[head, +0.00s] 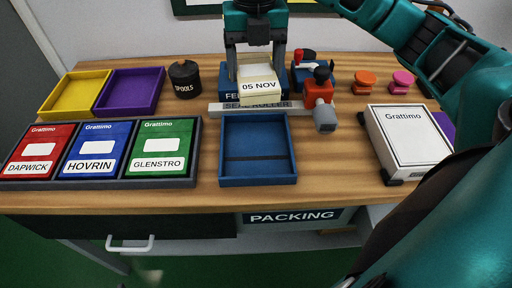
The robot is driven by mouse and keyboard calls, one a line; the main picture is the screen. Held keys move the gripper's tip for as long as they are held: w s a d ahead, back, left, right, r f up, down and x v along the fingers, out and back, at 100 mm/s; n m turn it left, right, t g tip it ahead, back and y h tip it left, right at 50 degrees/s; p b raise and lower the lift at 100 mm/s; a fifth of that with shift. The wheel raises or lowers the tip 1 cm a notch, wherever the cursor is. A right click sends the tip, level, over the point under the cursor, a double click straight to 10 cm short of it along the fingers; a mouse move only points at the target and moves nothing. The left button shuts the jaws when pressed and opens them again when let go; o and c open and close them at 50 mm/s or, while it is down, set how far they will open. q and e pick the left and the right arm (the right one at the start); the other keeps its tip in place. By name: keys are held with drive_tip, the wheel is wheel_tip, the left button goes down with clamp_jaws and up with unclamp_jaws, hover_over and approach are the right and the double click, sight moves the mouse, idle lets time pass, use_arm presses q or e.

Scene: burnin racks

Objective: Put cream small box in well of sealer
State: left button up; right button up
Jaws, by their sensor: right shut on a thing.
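The cream small box (260,98), with a "05 NOV" label, is at the back middle of the table in the head view. My right gripper (255,68) points down and is shut on it, one finger on each side. The box is in front of a blue block (236,90) whose lettering is partly hidden. I cannot tell if the box touches anything below. A grey strip marked "SEAL ROLLER" (232,108) lies just in front of it. Nearer is an open, empty blue well (257,181) with a dark line across its floor. My left gripper is out of view.
A red device with a grey end (318,97) stands right of the box. A white Grattimo box (404,137) is at right, beside my right arm. A rack of red, blue and green Grattimo boxes (196,172) is at left. Yellow and purple trays (143,70) and a SPOOLS pot (184,80) stand behind.

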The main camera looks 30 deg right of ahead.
drive_tip(key=shift+r+m, duration=0.15)
drive_tip(key=shift+m, duration=0.25)
drive_tip(key=shift+f, duration=0.25)
drive_tip(key=b, duration=0.1)
hover_over(256, 148)
wheel_tip(256, 148, down, 15)
drive_tip(key=shift+f, duration=0.1)
wheel_tip(256, 148, down, 4)
drive_tip(key=shift+f, duration=0.1)
drive_tip(key=shift+f+b, duration=0.1)
drive_tip(key=shift+b, duration=0.2)
drive_tip(key=o, duration=0.6)
drive_tip(key=shift+f, duration=0.1)
drive_tip(key=o, duration=0.5)
